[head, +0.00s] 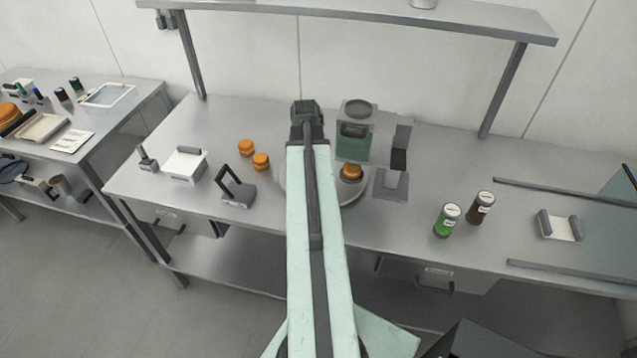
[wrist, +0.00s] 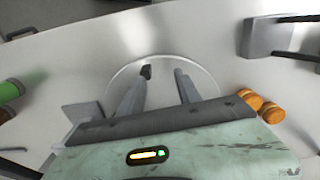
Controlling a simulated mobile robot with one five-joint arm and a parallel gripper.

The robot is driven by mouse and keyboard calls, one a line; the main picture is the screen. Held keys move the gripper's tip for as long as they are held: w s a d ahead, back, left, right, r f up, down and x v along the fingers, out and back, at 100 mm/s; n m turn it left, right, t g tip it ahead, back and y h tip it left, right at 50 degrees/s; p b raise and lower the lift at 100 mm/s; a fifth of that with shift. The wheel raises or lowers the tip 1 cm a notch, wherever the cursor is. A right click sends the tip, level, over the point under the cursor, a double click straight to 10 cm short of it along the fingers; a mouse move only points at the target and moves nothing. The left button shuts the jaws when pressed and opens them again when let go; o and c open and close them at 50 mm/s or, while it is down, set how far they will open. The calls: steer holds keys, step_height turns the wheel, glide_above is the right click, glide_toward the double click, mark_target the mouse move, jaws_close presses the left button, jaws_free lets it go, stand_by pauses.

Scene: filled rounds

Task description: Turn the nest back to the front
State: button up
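The round grey turntable (head: 352,192) lies on the bench, partly hidden behind my arm in the head view. An orange round (head: 351,171) sits on its right part, close to the front of a grey-green machine (head: 354,138); the nest's own shape under it is too small to make out. In the wrist view the turntable's pale rim (wrist: 211,82) arcs around my fingers. My gripper (wrist: 163,72) is over the turntable with its two fingers apart. A small dark piece shows at the left fingertip; I cannot tell if it is a peg or the finger itself. The head view hides my fingers.
Two orange rounds (head: 253,154) and a grey stand with a dark handle (head: 236,188) are left of the turntable. A green-labelled jar (head: 447,220) and a brown jar (head: 480,207) stand to the right. A shelf (head: 380,20) spans above. The bench front between stand and jars looks clear.

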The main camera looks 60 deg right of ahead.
steer(key=shift+s+d+r+m, duration=0.1)
steer(key=shift+s+d+m, duration=0.1)
steer(key=shift+s+d, duration=0.4)
steer(key=shift+s+d+r+m, duration=0.1)
steer(key=shift+s+d+m, duration=0.2)
steer(key=shift+s, duration=0.35)
step_height(320, 180, down, 8)
steer(key=b, duration=0.8)
steer(key=shift+w+f, duration=0.1)
steer(key=shift+c, duration=0.3)
jaws_close()
